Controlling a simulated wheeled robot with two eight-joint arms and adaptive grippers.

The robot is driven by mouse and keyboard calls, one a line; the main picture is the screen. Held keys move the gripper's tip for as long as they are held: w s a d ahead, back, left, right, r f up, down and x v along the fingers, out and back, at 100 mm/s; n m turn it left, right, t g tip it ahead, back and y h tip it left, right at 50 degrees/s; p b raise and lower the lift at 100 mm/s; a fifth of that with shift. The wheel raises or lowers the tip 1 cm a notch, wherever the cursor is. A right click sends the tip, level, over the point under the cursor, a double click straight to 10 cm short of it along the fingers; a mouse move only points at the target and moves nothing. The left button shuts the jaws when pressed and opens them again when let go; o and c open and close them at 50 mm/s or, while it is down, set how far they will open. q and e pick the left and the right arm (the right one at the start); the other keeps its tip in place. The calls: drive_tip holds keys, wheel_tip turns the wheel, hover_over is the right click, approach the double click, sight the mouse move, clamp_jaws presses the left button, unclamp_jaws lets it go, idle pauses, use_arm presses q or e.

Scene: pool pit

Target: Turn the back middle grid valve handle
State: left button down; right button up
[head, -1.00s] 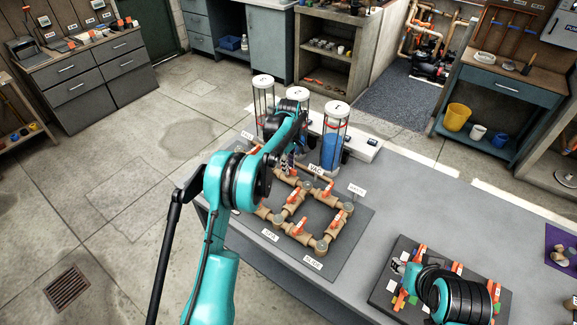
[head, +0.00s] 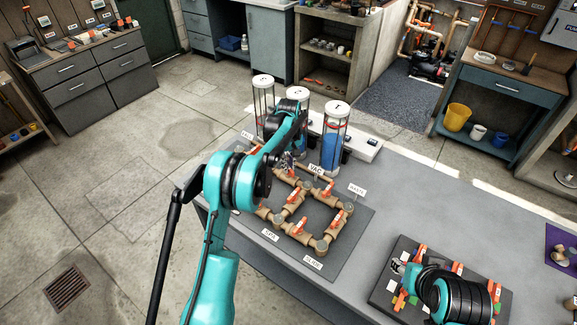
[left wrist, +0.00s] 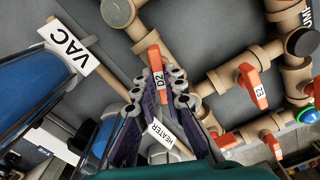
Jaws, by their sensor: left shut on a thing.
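The pipe grid with orange valve handles stands on a dark board (head: 352,250) on the grey bench. My left gripper (head: 287,163) reaches down over the back of the grid, beside the clear columns, and its arm hides part of the back row. In the left wrist view, the left gripper's fingers (left wrist: 160,95) are shut around an orange valve handle (left wrist: 155,62), whose label looks like D2. Another orange handle, marked Z3 (left wrist: 253,86), is apart to the right. My right gripper (head: 402,266) is low over a tray at the right, and its fingers are too small to read.
Clear columns, one with blue liquid (head: 332,150), stand close behind the grid. Signs stand around it, including VAC (left wrist: 72,42) and HEATER (left wrist: 170,133). A dark tray of coloured parts (head: 385,297) lies at the right. The bench between is clear.

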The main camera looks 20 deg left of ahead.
use_arm(q)
drive_tip(key=m, duration=1.3)
idle(0.5)
drive_tip(key=c, duration=1.6)
unclamp_jaws()
drive_tip(key=shift+r, duration=0.1)
wheel_tip(320, 180, up, 12)
